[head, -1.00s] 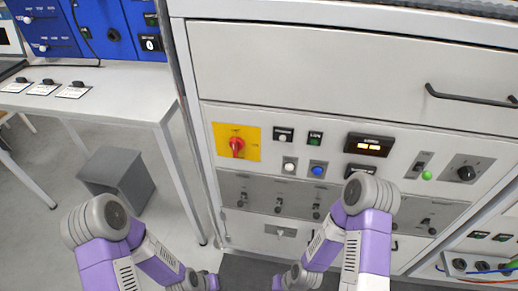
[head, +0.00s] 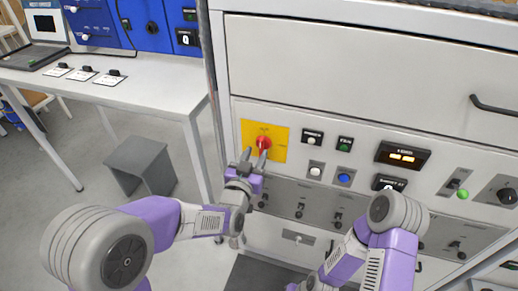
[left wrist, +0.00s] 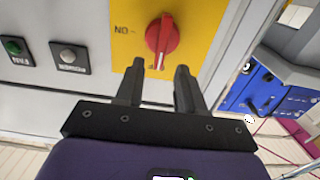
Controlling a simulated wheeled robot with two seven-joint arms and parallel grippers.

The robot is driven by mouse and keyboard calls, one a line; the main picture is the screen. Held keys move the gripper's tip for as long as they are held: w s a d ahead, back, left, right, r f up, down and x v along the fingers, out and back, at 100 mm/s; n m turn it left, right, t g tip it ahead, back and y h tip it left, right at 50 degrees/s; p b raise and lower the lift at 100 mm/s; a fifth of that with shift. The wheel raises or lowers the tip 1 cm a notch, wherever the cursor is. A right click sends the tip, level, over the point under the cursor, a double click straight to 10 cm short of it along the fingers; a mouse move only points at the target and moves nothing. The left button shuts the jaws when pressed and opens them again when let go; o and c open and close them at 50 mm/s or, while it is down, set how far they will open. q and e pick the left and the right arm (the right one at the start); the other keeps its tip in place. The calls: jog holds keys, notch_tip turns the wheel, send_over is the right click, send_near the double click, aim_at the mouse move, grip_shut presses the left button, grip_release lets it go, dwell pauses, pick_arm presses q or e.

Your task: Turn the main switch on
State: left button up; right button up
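The main switch is a red rotary knob (head: 264,142) on a yellow plate (head: 280,152), at the left of the cabinet's control panel. It also shows in the left wrist view (left wrist: 164,36), with the yellow plate (left wrist: 199,25) behind it and an upside-down "ON" mark to its left. My left gripper (head: 254,155) is open right in front of the knob. In the left wrist view my open fingers (left wrist: 157,72) are spread on either side of the knob's near end, with no visible grip on it. My right arm's fingers are below the picture.
Right of the switch are push buttons, including a blue one (head: 344,177), and a lit display (head: 403,155). A row of small toggle switches (head: 299,210) lies below. A drawer (head: 350,70) is above. A white table (head: 150,100) with a grey stool (head: 140,165) stands at left.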

aim_at(260, 146)
pick_arm(q)
jog(key=shift+x, duration=1.85)
grip_shut()
